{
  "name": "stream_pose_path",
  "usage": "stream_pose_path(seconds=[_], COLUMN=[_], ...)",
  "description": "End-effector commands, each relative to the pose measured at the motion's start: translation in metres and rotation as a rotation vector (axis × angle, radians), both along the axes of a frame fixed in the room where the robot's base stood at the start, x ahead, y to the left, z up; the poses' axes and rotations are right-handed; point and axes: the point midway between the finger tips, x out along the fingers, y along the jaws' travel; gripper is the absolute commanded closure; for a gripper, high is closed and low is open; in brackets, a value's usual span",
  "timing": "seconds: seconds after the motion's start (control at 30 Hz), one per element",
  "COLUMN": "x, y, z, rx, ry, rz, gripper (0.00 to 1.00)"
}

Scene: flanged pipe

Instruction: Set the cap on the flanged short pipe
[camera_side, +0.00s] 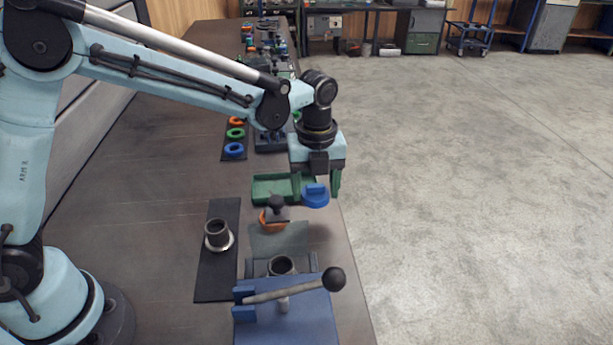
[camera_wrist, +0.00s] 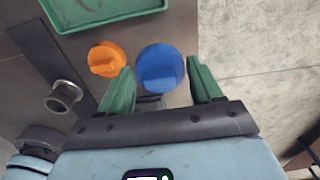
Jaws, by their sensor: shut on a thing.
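My gripper (camera_side: 317,188) is shut on a blue cap (camera_side: 315,198), which has a raised grip bar on top. It holds the cap in the air near the green tray. The wrist view shows the blue cap (camera_wrist: 160,67) between my green fingers (camera_wrist: 162,75). A grey flanged short pipe (camera_side: 217,238) stands upright on a black mat, its open end up, lower left of my gripper; it also shows in the wrist view (camera_wrist: 64,97). An orange cap (camera_side: 266,224) lies on the table, partly hidden by a black knob.
A blue fixture (camera_side: 290,318) with a ball-ended lever (camera_side: 332,280) stands at the front, with a dark pipe-like opening (camera_side: 282,266) behind the lever. The green tray (camera_side: 268,188) looks empty. Coloured rings (camera_side: 235,133) lie farther back. The table's right edge is close to my gripper.

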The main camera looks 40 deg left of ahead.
Motion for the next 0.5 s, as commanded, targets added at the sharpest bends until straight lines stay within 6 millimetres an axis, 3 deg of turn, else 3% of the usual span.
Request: stream_pose_path(seconds=[0.1,0.5], x=[0.000,0.000], y=[0.000,0.000], z=[0.021,0.061], rx=[0.000,0.000], ry=[0.000,0.000], rz=[0.000,0.000], gripper=[0.63,0.64])
